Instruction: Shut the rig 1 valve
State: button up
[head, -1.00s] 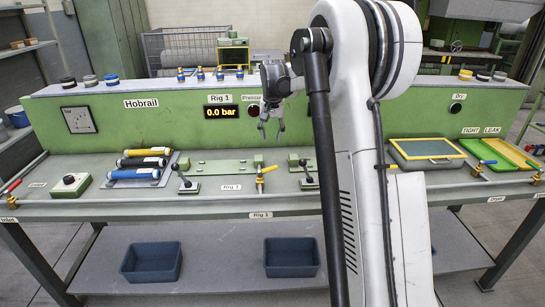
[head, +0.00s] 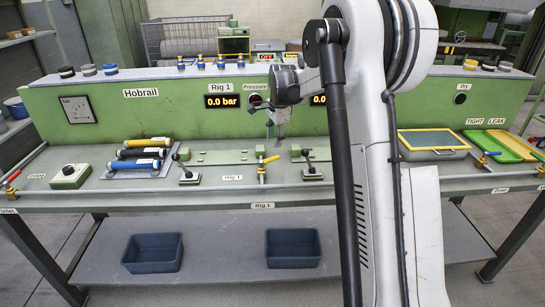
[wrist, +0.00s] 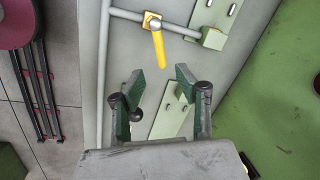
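The rig 1 valve (head: 262,172) stands on the pipe at the front middle of the bench, above the lower Rig 1 label, with a yellow lever. In the wrist view its yellow lever (wrist: 159,50) points away from the pipe's line, at an angle toward my gripper; its brass body (wrist: 151,20) sits on the pipe. My gripper (head: 278,138) hangs above the bench, behind the valve in the head view. In the wrist view my gripper (wrist: 159,80) is open and empty, with the lever's end just beyond the fingertips, apart from them.
Black-knobbed clamps (head: 187,174) and (head: 310,170) flank the valve. Blue-and-yellow cylinders (head: 139,153) lie on a tray at left. The rig 1 display (head: 221,101) reads 0.0 bar. A green panel (head: 130,115) rises behind. Blue bins (head: 293,249) stand on the lower shelf.

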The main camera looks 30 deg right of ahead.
aim_at(272, 158)
jog(key=f, duration=0.3)
jog(key=w+f, duration=0.1)
jog(key=f, duration=0.5)
jog(key=shift+w+f, duration=0.1)
jog(key=shift+w, duration=0.3)
grip_shut()
